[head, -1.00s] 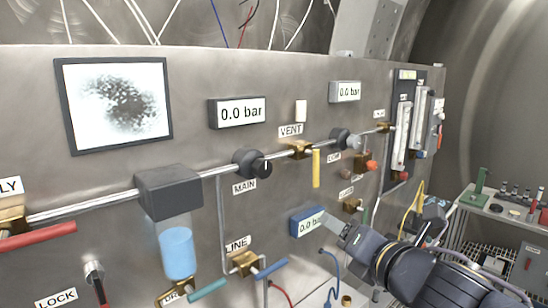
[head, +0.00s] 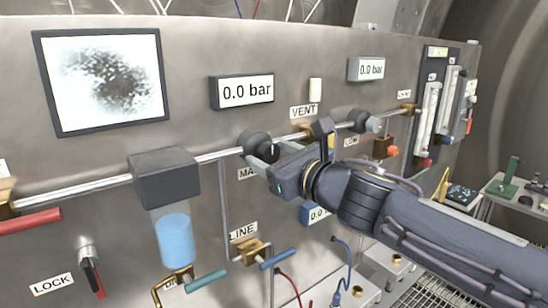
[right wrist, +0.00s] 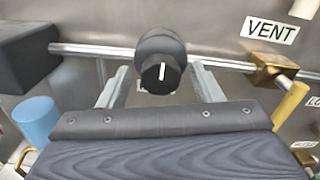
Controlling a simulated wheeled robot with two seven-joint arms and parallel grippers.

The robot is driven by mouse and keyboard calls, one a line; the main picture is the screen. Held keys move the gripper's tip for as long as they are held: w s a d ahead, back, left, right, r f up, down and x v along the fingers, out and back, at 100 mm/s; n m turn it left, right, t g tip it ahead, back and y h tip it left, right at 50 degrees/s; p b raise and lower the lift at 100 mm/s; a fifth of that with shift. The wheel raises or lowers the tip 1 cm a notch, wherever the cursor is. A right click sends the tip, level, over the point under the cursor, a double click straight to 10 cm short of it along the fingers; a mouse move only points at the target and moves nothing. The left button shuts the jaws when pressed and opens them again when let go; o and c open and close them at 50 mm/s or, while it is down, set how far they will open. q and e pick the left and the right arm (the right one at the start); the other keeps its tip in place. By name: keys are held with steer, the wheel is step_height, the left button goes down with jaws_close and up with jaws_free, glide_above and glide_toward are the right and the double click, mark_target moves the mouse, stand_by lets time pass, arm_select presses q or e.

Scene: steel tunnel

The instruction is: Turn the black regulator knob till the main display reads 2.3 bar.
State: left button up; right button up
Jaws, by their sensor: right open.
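The black regulator knob (head: 259,145) sits on the steel pipe above the partly covered MAIN label. In the right wrist view the knob (right wrist: 160,72) shows a white pointer line standing nearly upright. My right gripper (head: 261,162) is open in front of the knob. In the right wrist view its two fingers (right wrist: 160,88) stand apart, one to the left and one to the right of the knob's lower part. I cannot tell whether they touch it. The main display (head: 246,91), above the knob, reads 0.0 bar. My left gripper is not in view.
The VENT label (head: 304,111) and a yellow-handled brass valve (right wrist: 272,70) are right of the knob. A dark block with a blue-filled bowl (head: 176,240) hangs to the left. A second display (head: 371,69) reads 0.0 bar. A blue-framed display (head: 308,213) is partly hidden by my arm.

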steer(key=shift+c, duration=0.5)
steer(key=c, duration=0.9)
steer(key=shift+m, duration=0.3)
